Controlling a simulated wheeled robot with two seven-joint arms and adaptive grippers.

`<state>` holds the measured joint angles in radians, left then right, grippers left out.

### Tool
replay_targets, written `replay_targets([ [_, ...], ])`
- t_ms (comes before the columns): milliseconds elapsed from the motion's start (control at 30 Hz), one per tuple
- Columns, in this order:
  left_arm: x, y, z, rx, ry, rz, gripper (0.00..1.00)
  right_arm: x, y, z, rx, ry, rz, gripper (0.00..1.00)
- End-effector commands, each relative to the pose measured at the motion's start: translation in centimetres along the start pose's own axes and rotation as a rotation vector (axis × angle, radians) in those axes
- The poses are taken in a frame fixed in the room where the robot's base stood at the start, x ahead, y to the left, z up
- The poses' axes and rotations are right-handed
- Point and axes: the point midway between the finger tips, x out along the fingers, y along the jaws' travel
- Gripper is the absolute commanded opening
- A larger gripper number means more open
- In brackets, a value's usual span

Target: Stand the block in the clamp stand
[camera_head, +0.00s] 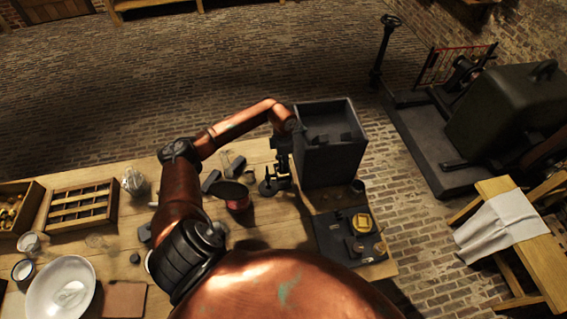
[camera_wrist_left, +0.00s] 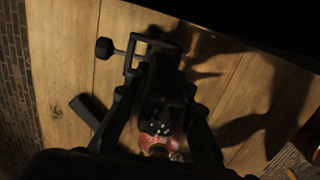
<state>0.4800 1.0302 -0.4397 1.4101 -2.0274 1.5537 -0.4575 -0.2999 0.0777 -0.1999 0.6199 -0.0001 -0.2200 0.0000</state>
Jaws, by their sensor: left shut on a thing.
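My left gripper (camera_head: 281,178) points down over the back of the workbench, just left of a tall dark open box. It is shut on a dark thing, likely the block; in the left wrist view the gripper (camera_wrist_left: 165,82) is so dark that the block's outline cannot be told from the fingers. A dark frame with a round knob, apparently the clamp stand (camera_wrist_left: 104,48), lies right at the fingertips. In the head view the clamp stand (camera_head: 266,187) is a small dark form beside the gripper. Whether block and stand touch cannot be told. My right gripper is not in view.
The dark open box (camera_head: 330,160) stands close right of the gripper. A red spool-like thing (camera_head: 238,205) stands to the left. A dark mat (camera_head: 330,240) with small parts lies at front right. A slotted wooden tray (camera_head: 80,206) and white bowl (camera_head: 60,290) are at left.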

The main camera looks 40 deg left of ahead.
Motion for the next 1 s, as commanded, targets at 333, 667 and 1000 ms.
replay_targets([
  [333,0.46,-0.28,-0.32,0.003,0.010,-0.006,0.00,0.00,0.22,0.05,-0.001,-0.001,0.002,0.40],
  [667,0.60,-0.36,-0.40,0.004,0.013,-0.007,0.38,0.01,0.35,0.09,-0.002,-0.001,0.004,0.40],
  [1000,0.66,-0.42,-0.49,0.004,0.015,-0.009,0.43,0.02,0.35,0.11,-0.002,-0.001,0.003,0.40],
])
